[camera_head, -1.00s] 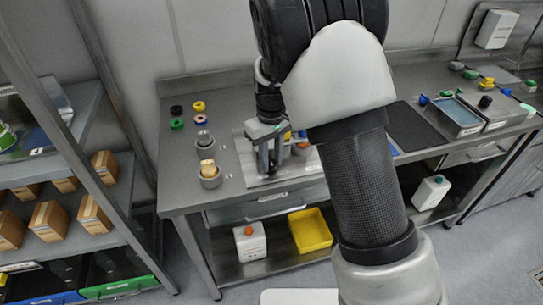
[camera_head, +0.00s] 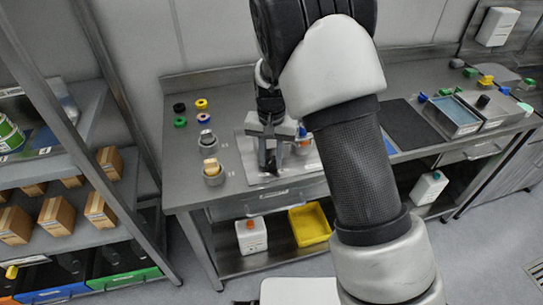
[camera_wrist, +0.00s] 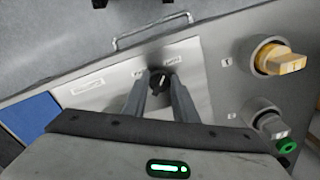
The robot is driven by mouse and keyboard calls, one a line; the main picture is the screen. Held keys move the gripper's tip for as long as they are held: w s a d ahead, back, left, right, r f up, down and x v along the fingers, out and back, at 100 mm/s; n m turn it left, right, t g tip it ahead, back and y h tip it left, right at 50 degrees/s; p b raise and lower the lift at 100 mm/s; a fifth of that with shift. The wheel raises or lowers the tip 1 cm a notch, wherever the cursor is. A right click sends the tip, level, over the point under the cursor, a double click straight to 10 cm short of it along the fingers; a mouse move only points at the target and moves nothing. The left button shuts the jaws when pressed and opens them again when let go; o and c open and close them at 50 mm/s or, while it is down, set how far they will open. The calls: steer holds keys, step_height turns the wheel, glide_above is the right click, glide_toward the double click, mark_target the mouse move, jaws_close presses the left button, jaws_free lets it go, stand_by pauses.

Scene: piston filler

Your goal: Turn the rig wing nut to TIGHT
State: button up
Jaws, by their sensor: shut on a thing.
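The rig wing nut (camera_wrist: 160,80) is a small black knob with a light mark, on a grey metal plate (camera_wrist: 95,98). In the wrist view it sits between the two fingertips of my gripper (camera_wrist: 161,90), which is shut on it. Small printed labels lie on the plate on either side of the nut, too small to read. In the head view my gripper (camera_head: 270,160) points down onto the plate on the bench, and it hides the nut.
A yellow-handled knob (camera_wrist: 283,60) and a grey knob (camera_wrist: 268,122) stand to the right in the wrist view, with a green ring (camera_wrist: 286,146) nearby. A dark mat (camera_head: 412,130) lies right of my arm.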

steer(key=shift+w+r+m, duration=0.1)
steer(key=shift+m, duration=0.3)
steer(key=o, duration=0.8)
steer(key=shift+c, duration=0.2)
step_height(320, 180, up, 17)
steer(key=p, duration=0.1)
steer(key=shift+r+p, duration=0.2)
steer(key=shift+p, duration=0.15)
step_height(320, 180, up, 6)
steer(key=p, duration=0.2)
glide_above(272, 162)
steer(key=s+d, duration=0.3)
steer(key=s+d+r+n+t+y+p, duration=0.1)
steer(key=s+d+r+n+t+p, duration=0.15)
steer(key=s+d+r, duration=0.75)
steer(key=s+d+r+t+h+p, duration=0.1)
steer(key=s+t+p, duration=0.2)
steer(key=s, duration=0.8)
steer(key=shift+s+d+r, duration=0.2)
steer(key=shift+d+r, duration=0.05)
steer(key=shift+r, duration=0.15)
